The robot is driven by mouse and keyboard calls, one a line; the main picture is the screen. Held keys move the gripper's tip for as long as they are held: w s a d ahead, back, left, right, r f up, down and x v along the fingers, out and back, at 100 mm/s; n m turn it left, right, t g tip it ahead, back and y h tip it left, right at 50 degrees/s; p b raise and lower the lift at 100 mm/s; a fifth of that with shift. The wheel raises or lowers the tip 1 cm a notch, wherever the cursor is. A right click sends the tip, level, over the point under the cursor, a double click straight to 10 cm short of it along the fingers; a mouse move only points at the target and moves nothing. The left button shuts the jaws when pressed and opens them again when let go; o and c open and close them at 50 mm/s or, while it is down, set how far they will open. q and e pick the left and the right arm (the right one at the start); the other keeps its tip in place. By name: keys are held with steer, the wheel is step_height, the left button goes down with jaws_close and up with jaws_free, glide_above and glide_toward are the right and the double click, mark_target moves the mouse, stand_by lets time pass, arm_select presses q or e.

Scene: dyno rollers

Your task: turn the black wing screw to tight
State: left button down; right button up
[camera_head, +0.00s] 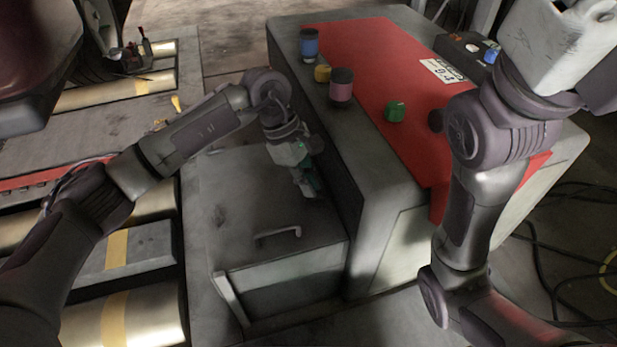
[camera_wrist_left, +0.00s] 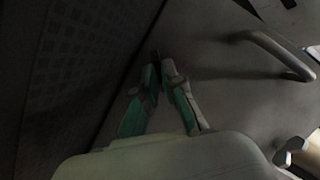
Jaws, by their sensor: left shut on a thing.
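My left gripper (camera_head: 308,186) points down at the grey box (camera_head: 230,210), close to the side of the red-topped cabinet. In the left wrist view its green and pale fingers (camera_wrist_left: 160,68) come together at the tips on a small dark thing. That thing fits the black wing screw (camera_wrist_left: 155,56), but it is mostly hidden by the fingertips and shadow, so its angle cannot be read. In the head view the screw is hidden behind the gripper. My right arm stands at the right, and its fingers are outside the picture.
The grey box has a bar handle (camera_head: 278,233), also in the wrist view (camera_wrist_left: 275,48). The red-topped cabinet (camera_head: 385,60) carries a blue can (camera_head: 309,44), a pink-banded jar (camera_head: 341,86) and a green knob (camera_head: 395,111). Metal rollers (camera_head: 130,320) lie left. Cables (camera_head: 560,270) lie right.

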arm_select(q)
steer(key=m+g, duration=0.1)
steer(key=m, duration=0.1)
steer(key=m+y, duration=0.1)
steer(key=m, duration=0.1)
steer(key=shift+s+d+m+g, duration=0.2)
steer(key=shift+m+g, duration=0.1)
steer(key=shift+g, duration=0.1)
steer(key=shift+d+f+m+g+y+b, duration=0.15)
steer(key=shift+m+y, duration=0.25)
steer(key=shift+m, duration=0.75)
steer(key=shift+a+r+m+g+y+b, duration=0.15)
steer(key=shift+m+g+y, duration=0.2)
steer(key=shift+m, duration=0.8)
steer(key=shift+f, duration=0.1)
steer(key=c, duration=1.3)
jaws_free()
steer(key=shift+w, duration=0.1)
